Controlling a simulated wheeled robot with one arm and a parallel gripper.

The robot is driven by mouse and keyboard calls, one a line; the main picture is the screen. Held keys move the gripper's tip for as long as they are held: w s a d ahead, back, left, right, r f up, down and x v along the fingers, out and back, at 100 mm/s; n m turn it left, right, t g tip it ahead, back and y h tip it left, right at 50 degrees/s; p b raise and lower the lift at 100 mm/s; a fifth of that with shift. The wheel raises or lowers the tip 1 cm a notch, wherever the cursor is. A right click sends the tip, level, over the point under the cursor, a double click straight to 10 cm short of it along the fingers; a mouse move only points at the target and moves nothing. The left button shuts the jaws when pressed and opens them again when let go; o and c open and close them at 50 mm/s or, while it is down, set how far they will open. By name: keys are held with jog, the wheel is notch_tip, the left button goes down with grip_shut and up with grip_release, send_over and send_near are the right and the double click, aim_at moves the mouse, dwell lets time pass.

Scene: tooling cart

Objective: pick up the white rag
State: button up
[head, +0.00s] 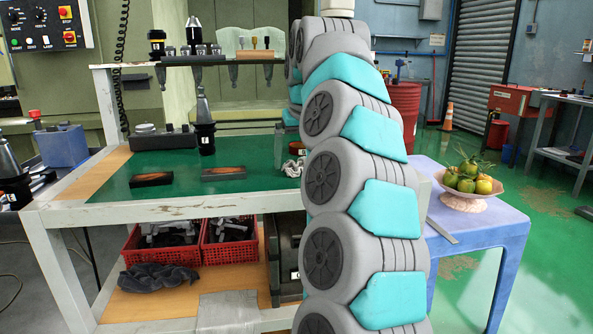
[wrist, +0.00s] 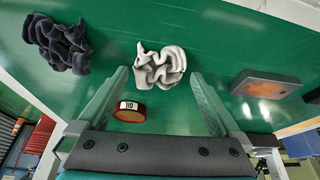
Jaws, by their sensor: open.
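The white rag (wrist: 160,67) lies crumpled on the green cart top in the wrist view, near the top middle. Part of it (head: 293,168) shows in the head view at the left edge of my arm, which hides the rest. My gripper (wrist: 160,76) is open and empty. In the wrist view its two fingers reach toward the rag, one tip on each side of it in the picture. I cannot tell how far above the cart top the fingertips are.
A dark rag (wrist: 57,43) lies left of the white one in the wrist view. A round tin-like object (wrist: 129,112) with a white label sits close by, between the fingers. A dark block (wrist: 265,84) lies right. Tool holders (head: 205,125) stand on the cart.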

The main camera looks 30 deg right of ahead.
aim_at(296, 159)
jog(key=c, duration=1.2)
jog(key=shift+r, duration=0.2)
jog(key=shift+w+r, duration=0.1)
jog(key=shift+r, duration=0.5)
jog(key=shift+s+d+r, duration=0.2)
jog(key=shift+r, duration=0.8)
jog(key=shift+w, duration=0.1)
jog(key=shift+a, duration=0.1)
jog(key=shift+s+a+f, duration=0.1)
jog(key=shift+s+a, duration=0.05)
jog(key=shift+s, duration=0.15)
jog(key=s+a+b, duration=0.1)
jog(key=s, duration=0.4)
jog(key=s+a+r, duration=0.1)
jog(key=s, duration=0.4)
jog(key=s+a+b, duration=0.1)
jog(key=s, duration=0.4)
jog(key=shift+a+r+b, duration=0.15)
jog(key=shift+r+b, duration=0.15)
jog(key=shift+b, duration=0.05)
